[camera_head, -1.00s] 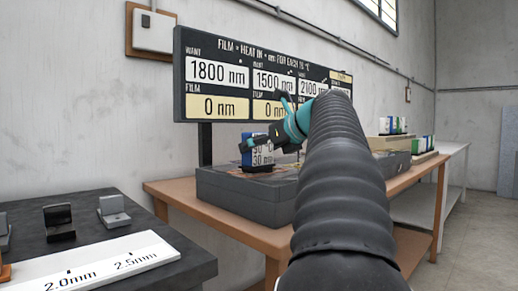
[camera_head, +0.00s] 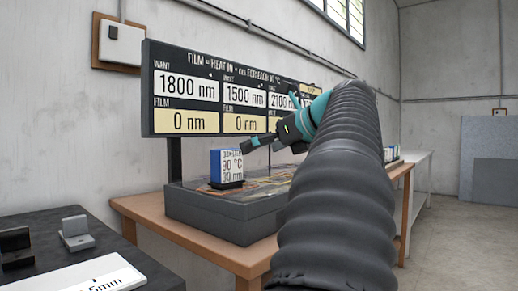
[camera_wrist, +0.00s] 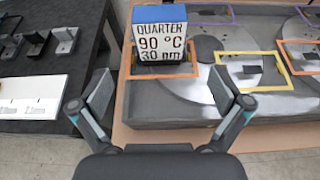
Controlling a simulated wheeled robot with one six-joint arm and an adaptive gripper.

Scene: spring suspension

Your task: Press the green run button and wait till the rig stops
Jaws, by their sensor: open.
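The rig is a grey box (camera_head: 235,218) on a brown bench, with round plates and coloured square frames on top in the wrist view. A block marked QUARTER, 90 °C, 30 nm (camera_head: 228,168) stands upright at its left end; it also shows in the wrist view (camera_wrist: 162,42), inside an orange frame. My gripper (camera_head: 247,146) is beside and slightly above the block, to its right. In the wrist view my gripper (camera_wrist: 161,92) has its fingers wide apart with nothing between them. I see no green run button in either view. My arm hides part of the rig and board.
The display board (camera_head: 225,92) behind the rig reads 1800, 1500 and 2100 nm wanted, and 0 nm in the film boxes I can read. A dark table (camera_head: 105,245) with grey holders and a white scale is at left. Floor at right is open.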

